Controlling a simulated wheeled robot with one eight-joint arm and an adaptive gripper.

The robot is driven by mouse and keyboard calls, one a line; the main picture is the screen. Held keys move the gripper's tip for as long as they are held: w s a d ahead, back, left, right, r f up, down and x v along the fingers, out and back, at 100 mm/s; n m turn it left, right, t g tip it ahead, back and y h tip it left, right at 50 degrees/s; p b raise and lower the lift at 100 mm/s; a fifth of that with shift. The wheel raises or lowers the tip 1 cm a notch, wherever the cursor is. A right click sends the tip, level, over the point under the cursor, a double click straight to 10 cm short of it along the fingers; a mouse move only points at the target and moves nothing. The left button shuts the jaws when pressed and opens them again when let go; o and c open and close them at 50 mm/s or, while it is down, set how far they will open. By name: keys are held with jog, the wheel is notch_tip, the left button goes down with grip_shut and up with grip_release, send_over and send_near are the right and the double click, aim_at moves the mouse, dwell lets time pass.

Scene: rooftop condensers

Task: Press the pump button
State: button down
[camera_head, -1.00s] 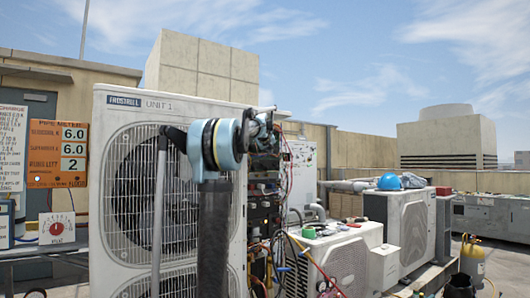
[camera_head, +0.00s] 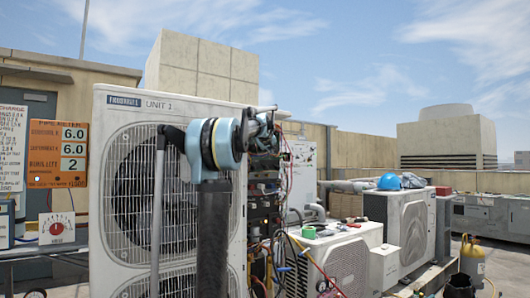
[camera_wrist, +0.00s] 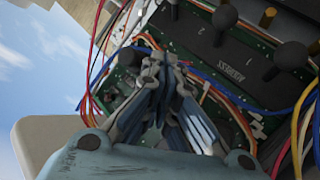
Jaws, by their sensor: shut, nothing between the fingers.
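My gripper (camera_wrist: 155,72) is shut and empty in the wrist view, with its fingers in front of a green circuit board (camera_wrist: 120,72) crossed by coloured wires. In the head view my gripper is mostly hidden behind my blue-grey wrist, at the open right side of the tall condenser labelled unit 1 (camera_head: 118,190). I cannot make out a marked pump button. Black round knobs (camera_wrist: 225,17) stand on a dark panel (camera_wrist: 215,55) in the wrist view, to the right of the fingers. Whether the fingertips touch the board cannot be told.
Loose red, blue and yellow wires (camera_wrist: 96,60) hang around the fingers. Lower condensers (camera_head: 335,262) stand at the right, one bearing a blue helmet (camera_head: 389,181). An orange meter board (camera_head: 58,154) hangs at left.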

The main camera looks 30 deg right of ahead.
jog(key=s, duration=0.6)
jog(key=shift+d, duration=0.25)
dwell(0.3)
dwell(0.7)
